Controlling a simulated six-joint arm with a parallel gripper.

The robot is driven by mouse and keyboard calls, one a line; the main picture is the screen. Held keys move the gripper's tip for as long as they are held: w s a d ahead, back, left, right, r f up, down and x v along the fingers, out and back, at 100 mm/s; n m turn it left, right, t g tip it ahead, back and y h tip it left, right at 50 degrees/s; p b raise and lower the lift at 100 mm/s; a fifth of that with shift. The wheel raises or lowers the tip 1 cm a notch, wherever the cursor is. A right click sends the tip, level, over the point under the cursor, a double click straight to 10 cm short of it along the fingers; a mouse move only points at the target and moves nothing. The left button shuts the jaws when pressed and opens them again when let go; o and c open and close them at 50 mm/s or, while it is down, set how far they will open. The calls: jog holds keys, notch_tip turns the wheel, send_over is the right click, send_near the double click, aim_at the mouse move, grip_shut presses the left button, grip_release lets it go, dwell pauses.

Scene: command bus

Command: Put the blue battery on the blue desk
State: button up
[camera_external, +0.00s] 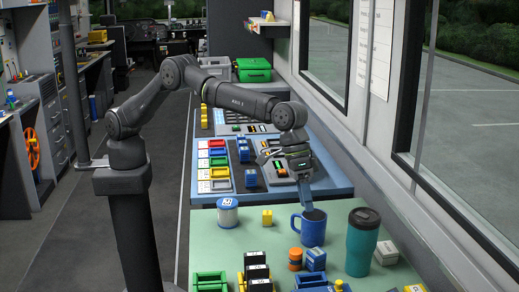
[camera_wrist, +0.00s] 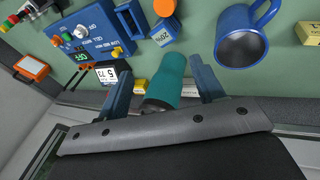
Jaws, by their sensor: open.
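The blue battery (camera_external: 315,260) with a white label stands on the green table, beside an orange jar. In the wrist view it is the blue block marked 20% (camera_wrist: 162,34), above and left of the fingers' middle. The blue desk (camera_external: 332,183) lies beyond the green table and bears grey panels and coloured trays. My gripper (camera_external: 304,205) points down near the blue mug, between the desk and the battery. In the wrist view its two fingers (camera_wrist: 163,78) are apart, with nothing held; a teal tumbler shows beyond them.
The blue mug (camera_external: 312,228) and teal tumbler (camera_external: 362,238) stand close by. The orange jar (camera_external: 295,259) touches or nearly touches the battery. Black batteries (camera_external: 257,272) and a white-blue spool (camera_external: 227,213) stand left. A blue control box (camera_wrist: 95,32) lies near the battery. Green table is clear around the yellow block (camera_external: 267,217).

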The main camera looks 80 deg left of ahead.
jog(key=r+m, duration=0.1)
jog(key=m, duration=1.2)
send_near(316, 251)
jog(key=x, duration=0.5)
jog(key=shift+s+d+f, duration=0.15)
jog(key=shift+d, duration=0.3)
jog(key=f, duration=0.1)
jog(key=w+f, duration=0.1)
jog(key=f, duration=0.1)
jog(key=shift+d+f, duration=0.2)
jog(key=shift+f, duration=0.1)
jog(key=shift+x, duration=0.85)
jog(key=shift+c, duration=0.2)
